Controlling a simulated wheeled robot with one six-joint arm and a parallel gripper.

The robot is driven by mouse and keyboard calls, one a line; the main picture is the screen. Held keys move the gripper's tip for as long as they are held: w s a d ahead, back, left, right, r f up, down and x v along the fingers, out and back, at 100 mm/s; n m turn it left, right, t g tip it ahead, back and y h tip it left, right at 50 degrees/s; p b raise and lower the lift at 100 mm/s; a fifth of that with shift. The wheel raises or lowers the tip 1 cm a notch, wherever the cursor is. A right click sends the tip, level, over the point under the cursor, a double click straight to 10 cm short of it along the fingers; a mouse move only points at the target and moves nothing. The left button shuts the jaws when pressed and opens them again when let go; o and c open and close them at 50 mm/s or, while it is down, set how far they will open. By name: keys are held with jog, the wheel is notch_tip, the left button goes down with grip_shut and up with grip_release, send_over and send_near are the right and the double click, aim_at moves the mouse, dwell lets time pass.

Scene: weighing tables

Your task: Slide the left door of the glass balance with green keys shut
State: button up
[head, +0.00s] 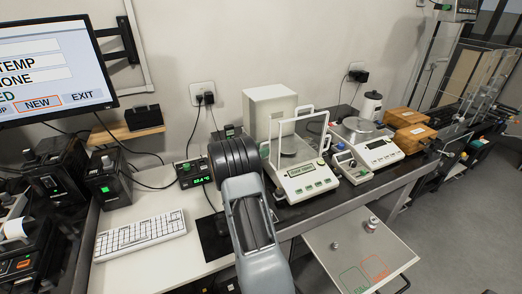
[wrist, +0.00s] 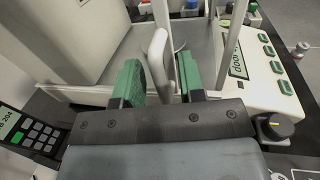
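The glass balance with green keys (head: 307,183) stands on the dark bench top in the middle of the head view. Its front panel with green keys (wrist: 284,69) shows at the right of the wrist view. A white upright door handle (wrist: 158,62) of the balance stands between the green pads of my gripper (wrist: 159,80). The pads are apart, with gaps beside the handle, so my gripper is open around it. In the head view my arm hides the gripper. The glass is hard to see, so how far the left door stands open is unclear.
A second balance (head: 379,150) and a small keypad unit (head: 350,166) stand to the right. A tall white housing (head: 268,108) rises behind. A keypad device (wrist: 28,132) lies left in the wrist view. A keyboard (head: 140,234) is on the left table.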

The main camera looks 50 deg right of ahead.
grip_shut()
dwell(0.4)
